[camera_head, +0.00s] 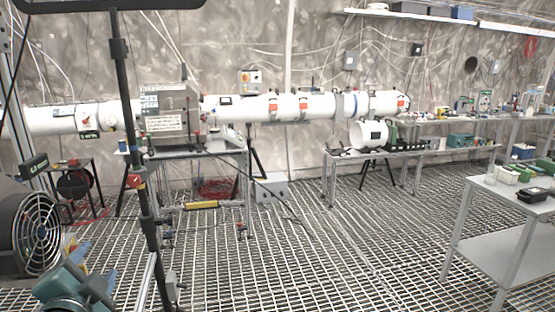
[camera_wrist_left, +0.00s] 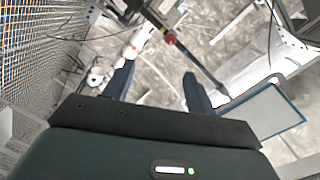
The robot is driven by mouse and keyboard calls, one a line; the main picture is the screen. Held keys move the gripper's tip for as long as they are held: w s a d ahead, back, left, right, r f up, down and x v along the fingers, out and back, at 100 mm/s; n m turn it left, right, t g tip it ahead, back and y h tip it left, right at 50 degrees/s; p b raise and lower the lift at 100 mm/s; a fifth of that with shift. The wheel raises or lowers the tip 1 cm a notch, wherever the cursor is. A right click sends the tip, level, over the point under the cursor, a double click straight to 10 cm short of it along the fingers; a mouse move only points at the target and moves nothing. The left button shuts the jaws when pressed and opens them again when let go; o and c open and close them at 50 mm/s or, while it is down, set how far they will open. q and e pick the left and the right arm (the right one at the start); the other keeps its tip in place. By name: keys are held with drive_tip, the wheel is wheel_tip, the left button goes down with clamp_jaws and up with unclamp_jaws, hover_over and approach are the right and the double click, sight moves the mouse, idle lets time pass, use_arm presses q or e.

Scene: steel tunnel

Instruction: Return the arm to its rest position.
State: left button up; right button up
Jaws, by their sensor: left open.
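My left gripper shows as a teal and dark grey shape (camera_head: 80,287) at the bottom left corner of the head view, cut by the lower edge. In the left wrist view, its two dark blue fingers (camera_wrist_left: 158,80) stand apart with nothing between them. The gripper's dark body fills the bottom of that view. My right gripper is in neither view.
A black pole (camera_head: 133,130) with a red part stands close to my left gripper. A dark round fan unit (camera_head: 37,238) is at the left edge. A grey side table (camera_head: 500,262) stands at right. The grating floor (camera_head: 330,255) is mostly clear; a white beam pipe (camera_head: 265,107) runs behind.

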use_arm(q)
drive_tip(key=s+d+f+n+g, duration=0.1)
drive_tip(key=s+f+n+g, duration=0.15)
drive_tip(key=f, duration=0.35)
drive_tip(key=s+d+f+n+g, duration=0.1)
drive_tip(key=s+d+f+g, duration=0.15)
drive_tip(key=f, duration=0.35)
drive_tip(key=s+d+f+n+g+h, duration=0.2)
drive_tip(key=s+d+f+g, duration=0.2)
drive_tip(key=s+f, duration=0.3)
drive_tip(key=s+d+f+n+g+h, duration=0.2)
drive_tip(key=s+d+f+g+h, duration=0.15)
drive_tip(key=s, duration=0.65)
drive_tip(key=w+d+f+t+h, duration=0.1)
drive_tip(key=w+d+f+t, duration=0.4)
drive_tip(key=f, duration=0.3)
drive_tip(key=shift+w+d+f+m, duration=0.25)
drive_tip(key=shift+w+f+m, duration=0.05)
drive_tip(key=shift+m, duration=0.05)
drive_tip(key=shift+w+d+f+t+h, duration=0.1)
drive_tip(key=shift+d+f+t+h, duration=0.3)
drive_tip(key=shift+t, duration=0.35)
drive_tip(key=shift+c, duration=0.2)
